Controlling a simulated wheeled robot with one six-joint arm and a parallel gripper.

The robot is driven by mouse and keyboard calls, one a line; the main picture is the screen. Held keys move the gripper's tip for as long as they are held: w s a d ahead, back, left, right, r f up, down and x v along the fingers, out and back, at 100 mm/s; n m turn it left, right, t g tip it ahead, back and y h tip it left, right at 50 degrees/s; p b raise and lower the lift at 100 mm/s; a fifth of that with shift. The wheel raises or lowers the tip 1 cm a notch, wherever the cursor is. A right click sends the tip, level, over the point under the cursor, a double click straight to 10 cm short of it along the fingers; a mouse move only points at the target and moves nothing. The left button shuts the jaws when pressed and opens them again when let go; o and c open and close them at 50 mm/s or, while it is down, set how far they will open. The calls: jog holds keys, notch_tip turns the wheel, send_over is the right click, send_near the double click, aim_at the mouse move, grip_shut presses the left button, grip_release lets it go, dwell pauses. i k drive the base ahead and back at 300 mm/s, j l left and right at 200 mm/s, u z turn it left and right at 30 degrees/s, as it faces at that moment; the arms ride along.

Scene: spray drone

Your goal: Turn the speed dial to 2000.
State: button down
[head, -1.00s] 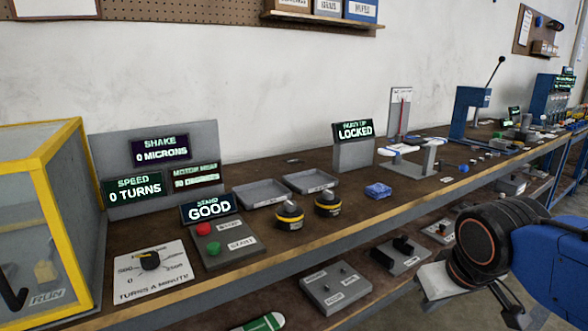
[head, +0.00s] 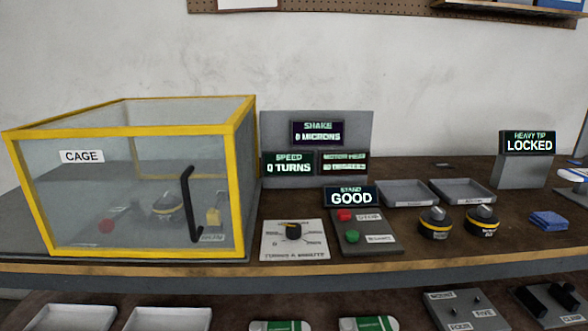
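My gripper is out of this view.
The cage (head: 130,250) with a black handle (head: 190,205) stands left of the dial. A button box (head: 362,232) with red and green buttons is close on the right. The stand display (head: 350,196) reads GOOD. Two black-and-yellow motors (head: 434,223) (head: 482,220) stand further right.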

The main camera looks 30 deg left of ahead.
aim_at(293, 230)
jog(key=u, duration=1.35)
